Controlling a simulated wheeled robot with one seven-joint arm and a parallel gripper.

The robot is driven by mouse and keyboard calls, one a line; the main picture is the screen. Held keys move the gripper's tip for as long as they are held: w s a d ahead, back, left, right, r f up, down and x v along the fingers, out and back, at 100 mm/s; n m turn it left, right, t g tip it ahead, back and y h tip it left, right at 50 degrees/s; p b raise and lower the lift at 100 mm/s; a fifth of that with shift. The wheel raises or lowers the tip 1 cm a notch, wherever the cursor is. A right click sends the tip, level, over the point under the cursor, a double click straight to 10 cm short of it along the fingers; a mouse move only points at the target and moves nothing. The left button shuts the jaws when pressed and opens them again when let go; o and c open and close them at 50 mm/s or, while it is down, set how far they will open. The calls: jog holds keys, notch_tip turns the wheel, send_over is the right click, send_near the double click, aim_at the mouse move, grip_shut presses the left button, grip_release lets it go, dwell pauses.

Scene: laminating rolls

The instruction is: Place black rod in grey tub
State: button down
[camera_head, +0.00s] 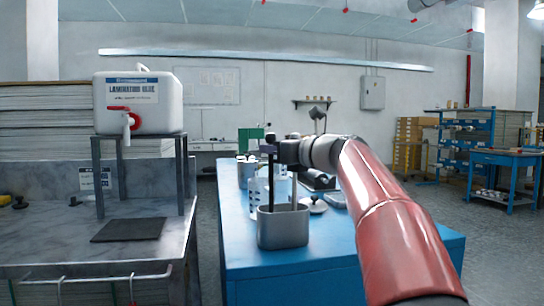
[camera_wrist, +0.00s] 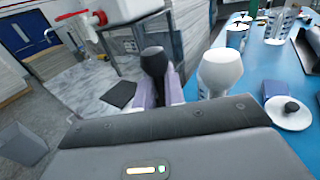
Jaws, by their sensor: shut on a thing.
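The grey tub (camera_head: 283,229) stands on the blue table. My gripper (camera_head: 268,149) is above the tub, shut on the black rod (camera_head: 270,180). The rod hangs upright, its lower end at or just inside the tub's opening; I cannot tell whether it touches the bottom. In the wrist view the rod's dark rounded top (camera_wrist: 153,62) shows between the purple fingers (camera_wrist: 157,92). A pale rod (camera_head: 294,190) stands in the tub to the right of the black rod; its white top also shows in the wrist view (camera_wrist: 219,70).
On the left, a grey bench (camera_head: 60,235) holds a stand with a white glue container (camera_head: 139,102). The table's near right part is clear.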

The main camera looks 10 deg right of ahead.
jog(key=shift+r, duration=0.1)
jog(key=c, duration=1.5)
grip_release()
